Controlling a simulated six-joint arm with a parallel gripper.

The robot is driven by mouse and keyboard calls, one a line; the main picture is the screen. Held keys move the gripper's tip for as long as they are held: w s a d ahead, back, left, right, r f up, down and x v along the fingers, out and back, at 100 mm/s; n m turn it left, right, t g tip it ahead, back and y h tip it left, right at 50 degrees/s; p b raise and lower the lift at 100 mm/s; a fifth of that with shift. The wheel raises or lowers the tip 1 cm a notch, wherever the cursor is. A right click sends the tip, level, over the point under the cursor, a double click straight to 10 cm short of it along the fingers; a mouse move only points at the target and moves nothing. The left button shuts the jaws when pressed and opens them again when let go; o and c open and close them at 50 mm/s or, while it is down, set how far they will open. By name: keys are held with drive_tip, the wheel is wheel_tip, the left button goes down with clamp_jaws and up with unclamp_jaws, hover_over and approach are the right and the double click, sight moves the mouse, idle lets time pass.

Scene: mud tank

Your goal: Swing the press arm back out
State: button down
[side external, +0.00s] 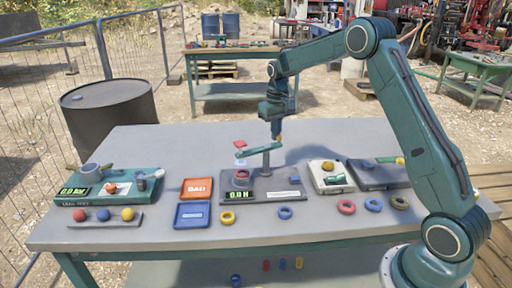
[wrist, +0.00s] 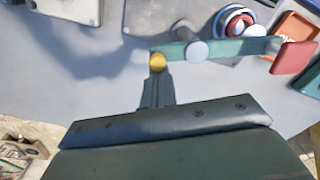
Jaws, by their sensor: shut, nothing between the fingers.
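The press arm is a teal bar (side external: 258,149) on a grey post (side external: 265,166), level above the press base (side external: 262,196). In the wrist view the bar (wrist: 240,47) runs from a yellow knob (wrist: 157,62) to a red plate (wrist: 293,57). A red ring (side external: 241,176) sits on the press seat; the bar passes beside it in the wrist view. I cannot tell how exactly they line up. The press display (side external: 239,195) reads 0.0 N. My gripper (side external: 277,133) is shut and empty, its tips (wrist: 157,76) right at the yellow knob; contact is unclear.
Left are a teal mud balance unit (side external: 105,188), a rack of coloured balls (side external: 104,219), and orange (side external: 197,188) and blue (side external: 192,215) trays. Several loose rings lie along the front, including a yellow one (side external: 227,217). A grey-white box (side external: 331,177) stands right of the press.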

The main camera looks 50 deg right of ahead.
sight(281, 144)
drive_tip(key=shift+s+a, duration=0.1)
drive_tip(key=shift+s, duration=0.3)
idle(0.3)
drive_tip(key=shift+s+a, duration=0.15)
drive_tip(key=shift+s, duration=0.15)
drive_tip(key=shift+s+a, duration=0.45)
drive_tip(key=shift+s, duration=0.4)
idle(0.6)
drive_tip(key=shift+w+d, duration=0.1)
drive_tip(key=shift+d, duration=0.2)
drive_tip(key=shift+w+d, duration=0.1)
drive_tip(key=shift+d, duration=0.15)
idle(0.3)
drive_tip(key=shift+r, duration=3.5)
drive_tip(key=shift+r, duration=0.1)
